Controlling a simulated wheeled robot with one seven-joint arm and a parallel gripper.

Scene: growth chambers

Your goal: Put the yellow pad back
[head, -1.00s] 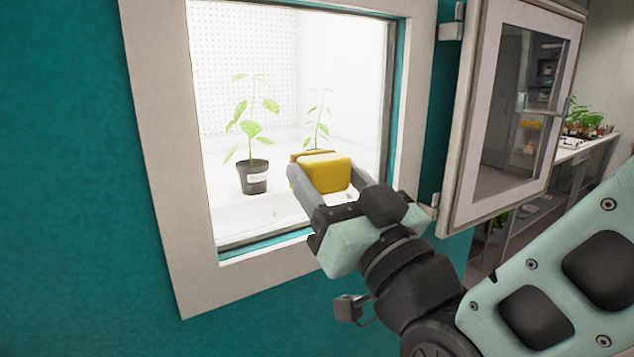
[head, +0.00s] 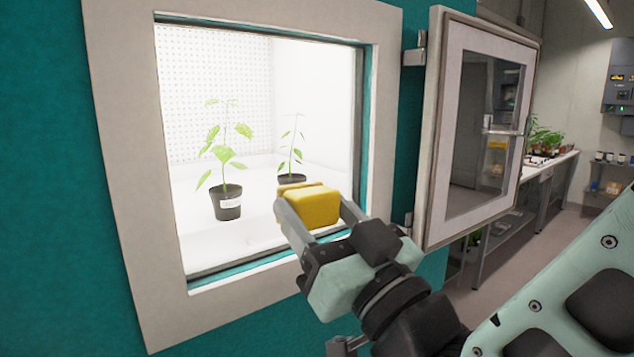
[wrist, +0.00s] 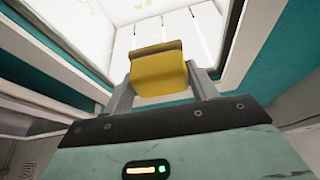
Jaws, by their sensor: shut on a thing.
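My gripper (head: 312,212) is shut on the yellow pad (head: 314,206), a soft-looking block held between the two grey fingers. In the head view the pad shows in front of the lower right part of the chamber's opening. In the wrist view the pad (wrist: 158,72) sits between the fingertips, with the bright chamber interior beyond it. Whether the pad is inside the opening or just outside it, I cannot tell for sure.
Inside the lit chamber stand two potted plants, one at the left (head: 227,203) and one behind the pad (head: 292,178). The pale frame (head: 130,220) surrounds the opening. The windowed door (head: 480,130) stands open at the right. A bench with plants (head: 545,165) is farther right.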

